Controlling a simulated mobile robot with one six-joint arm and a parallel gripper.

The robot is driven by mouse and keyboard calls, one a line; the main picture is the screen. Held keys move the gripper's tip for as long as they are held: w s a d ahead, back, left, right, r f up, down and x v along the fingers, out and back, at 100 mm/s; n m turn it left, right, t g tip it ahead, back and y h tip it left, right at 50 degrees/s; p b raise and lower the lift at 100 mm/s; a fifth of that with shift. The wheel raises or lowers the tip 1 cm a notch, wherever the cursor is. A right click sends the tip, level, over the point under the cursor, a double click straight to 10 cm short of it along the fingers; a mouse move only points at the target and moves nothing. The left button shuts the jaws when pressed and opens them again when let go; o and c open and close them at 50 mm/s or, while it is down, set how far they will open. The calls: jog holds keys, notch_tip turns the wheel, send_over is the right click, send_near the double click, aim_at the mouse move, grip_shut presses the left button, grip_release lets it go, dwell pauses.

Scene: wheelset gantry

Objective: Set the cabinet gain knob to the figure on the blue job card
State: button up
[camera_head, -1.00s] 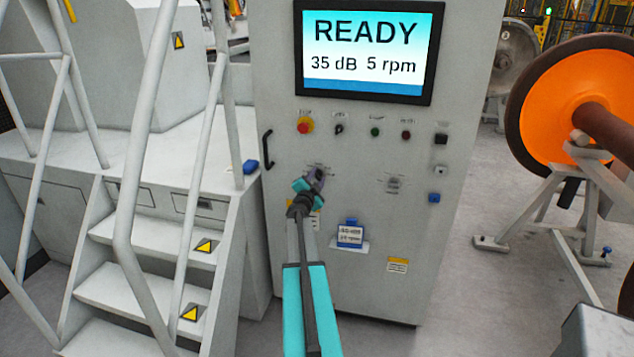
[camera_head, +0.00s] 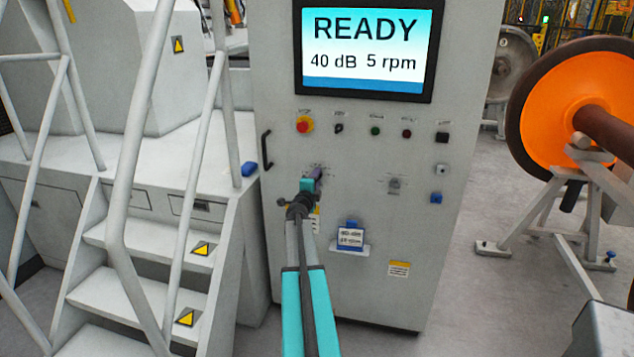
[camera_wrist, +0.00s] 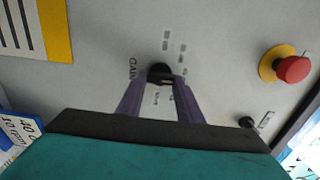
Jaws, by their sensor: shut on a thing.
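The grey cabinet (camera_head: 270,80) has a display (camera_head: 367,45) reading READY, 40 dB and 5 rpm. In the wrist view the black gain knob (camera_wrist: 160,70) sits beside the word GAIN, between my purple fingertips. My gripper (camera_head: 314,177) is shut on the knob and hides most of it in the head view. The blue-edged job card (camera_head: 350,238) stands on a small ledge on the cabinet front. Its print is small in the head view; in the wrist view the card (camera_wrist: 14,132) shows a 40 on its upper line, partly cut off.
A red stop button (camera_head: 304,125) and several small buttons line the panel above. A second knob (camera_head: 394,184) is to the right. A stair with railings (camera_head: 135,200) stands close on the left. An orange wheel (camera_head: 565,105) on a stand is at the right.

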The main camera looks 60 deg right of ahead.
dwell(0.3)
jog(key=o, duration=1.1)
jog(key=shift+a, duration=0.1)
jog(key=shift+b+v, duration=0.65)
jog(key=shift+v, duration=6.15)
